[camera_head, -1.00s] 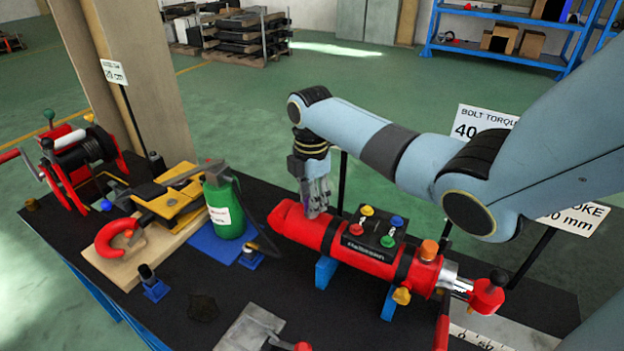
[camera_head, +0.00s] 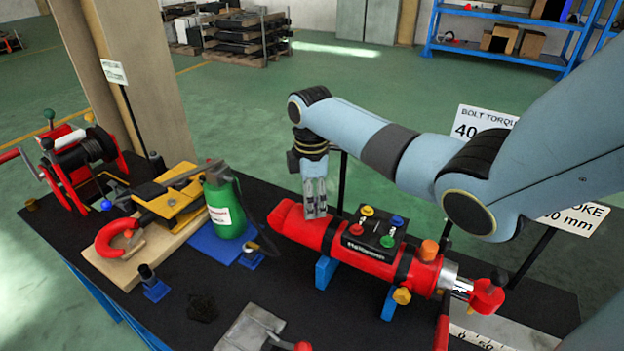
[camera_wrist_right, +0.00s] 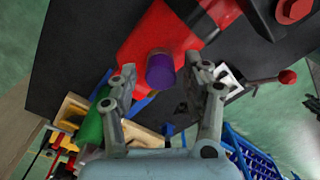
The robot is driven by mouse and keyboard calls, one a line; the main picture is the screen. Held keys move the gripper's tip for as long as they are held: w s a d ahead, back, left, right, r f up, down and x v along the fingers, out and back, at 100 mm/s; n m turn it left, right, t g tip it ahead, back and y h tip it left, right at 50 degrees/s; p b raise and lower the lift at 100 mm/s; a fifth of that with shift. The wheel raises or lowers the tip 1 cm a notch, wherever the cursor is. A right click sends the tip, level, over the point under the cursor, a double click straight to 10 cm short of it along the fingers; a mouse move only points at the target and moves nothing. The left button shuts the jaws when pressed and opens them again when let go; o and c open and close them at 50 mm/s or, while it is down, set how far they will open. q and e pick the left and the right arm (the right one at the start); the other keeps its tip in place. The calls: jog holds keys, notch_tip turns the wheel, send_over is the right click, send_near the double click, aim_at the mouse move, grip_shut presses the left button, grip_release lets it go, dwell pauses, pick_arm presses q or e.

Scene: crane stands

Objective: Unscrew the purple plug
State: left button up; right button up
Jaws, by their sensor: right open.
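The purple plug (camera_wrist_right: 160,72) is a short cylinder standing out of the red hydraulic cylinder (camera_wrist_right: 146,40) in the right wrist view. In the head view the red cylinder (camera_head: 372,252) lies across the table, and the plug is hidden at its left end by my right gripper (camera_head: 316,212). My right gripper (camera_wrist_right: 161,66) is open, pointing down, with one finger on each side of the plug. Gaps show between the fingers and the plug in the wrist view. My left gripper is in neither view.
Blue supports (camera_head: 326,272) hold the cylinder above the black table. A green bottle (camera_head: 224,206) stands left of my right gripper. A red reel (camera_head: 80,160) and a red clamp (camera_head: 118,238) are farther left. A signpost rises close behind the gripper.

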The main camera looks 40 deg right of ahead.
jog(key=m, duration=2.6)
jog(key=shift+s+m, duration=0.1)
jog(key=shift+m, duration=0.2)
jog(key=shift+c, duration=0.4)
grip_shut()
